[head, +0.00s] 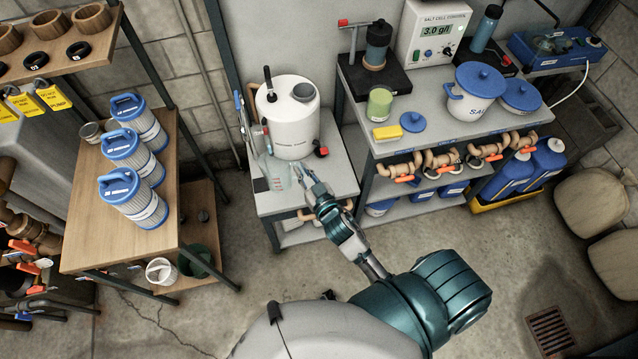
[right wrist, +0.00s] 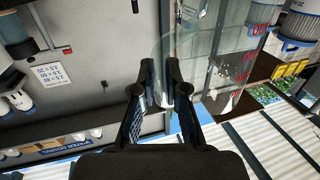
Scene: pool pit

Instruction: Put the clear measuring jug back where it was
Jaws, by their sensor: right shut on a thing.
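The clear measuring jug (head: 275,173) is at the left front of the small grey stand (head: 338,176), in front of the white round tank (head: 290,125). My right gripper (head: 302,178) reaches in from the lower right and is shut on the jug. In the right wrist view the fingers (right wrist: 160,80) close on the see-through jug (right wrist: 178,52). I cannot tell whether its base touches the stand's top. My left gripper is not in view.
The tank has a red-knobbed tap (head: 321,151) close to the gripper. A wooden table (head: 88,228) with several blue-capped filter cartridges stands at the left. A grey bench (head: 428,85) with a blue-lidded salt pot (head: 474,95) stands at the right. The stand's right front is bare.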

